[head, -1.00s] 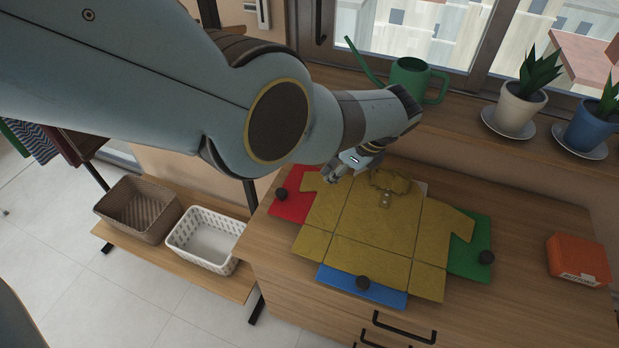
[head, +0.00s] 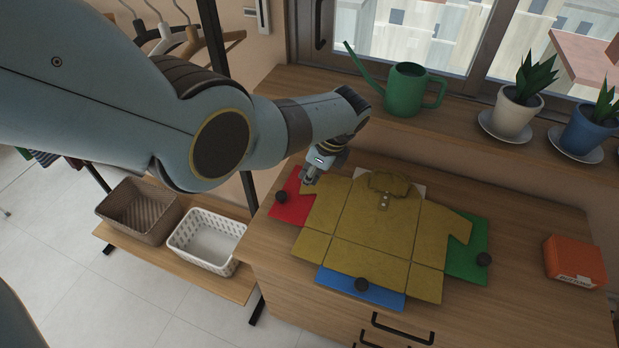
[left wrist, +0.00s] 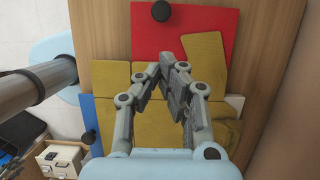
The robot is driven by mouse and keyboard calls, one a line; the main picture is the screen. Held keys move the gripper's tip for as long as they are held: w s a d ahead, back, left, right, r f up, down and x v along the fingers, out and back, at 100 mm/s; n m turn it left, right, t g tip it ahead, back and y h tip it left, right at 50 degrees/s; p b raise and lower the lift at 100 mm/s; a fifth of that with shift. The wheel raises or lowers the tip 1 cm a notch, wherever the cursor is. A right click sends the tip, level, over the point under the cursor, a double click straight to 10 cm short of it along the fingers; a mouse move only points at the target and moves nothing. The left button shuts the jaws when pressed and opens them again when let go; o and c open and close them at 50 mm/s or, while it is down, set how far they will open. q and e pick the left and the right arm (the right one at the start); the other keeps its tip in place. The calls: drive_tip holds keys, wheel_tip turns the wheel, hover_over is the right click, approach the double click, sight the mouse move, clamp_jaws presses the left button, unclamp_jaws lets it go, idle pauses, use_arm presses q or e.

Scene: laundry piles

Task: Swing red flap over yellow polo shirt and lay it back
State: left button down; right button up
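The yellow polo shirt (head: 375,225) lies spread flat on the folding board, collar toward the window. The red flap (head: 292,208) lies flat at the shirt's left, its black knob (head: 281,196) at the outer edge. The shirt's left sleeve covers part of it. My left gripper (head: 308,181) is above the red flap's back part, by the sleeve. In the left wrist view, the red flap (left wrist: 185,28) and its knob (left wrist: 161,11) are beyond my fingertips (left wrist: 163,68), which look closed together with nothing between them. My right gripper is not in view.
The green flap (head: 482,245) is at the right and the blue flap (head: 350,284) at the front. An orange box (head: 575,262) stands on the dresser's right. A green watering can (head: 403,92) and potted plants (head: 516,110) stand on the sill. Baskets (head: 205,240) sit lower left.

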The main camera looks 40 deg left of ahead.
use_arm(q)
drive_tip(key=shift+s+a+f+h, duration=0.15)
drive_tip(key=shift+a+f, duration=0.1)
drive_tip(key=shift+a, duration=0.2)
drive_tip(key=shift+s+a+f+h, duration=0.15)
drive_tip(key=shift+a+f, duration=0.1)
drive_tip(key=shift+a, duration=0.2)
drive_tip(key=shift+f, duration=0.1)
drive_tip(key=shift+s+a+f+h+b, duration=0.15)
drive_tip(key=shift+a+f+h+b, duration=0.15)
drive_tip(key=shift+a+f, duration=0.45)
drive_tip(key=shift+s+a+f+h+b, duration=0.1)
drive_tip(key=shift+a+f+h+b, duration=0.2)
drive_tip(key=shift+a+f, duration=0.35)
drive_tip(key=shift+r, duration=0.1)
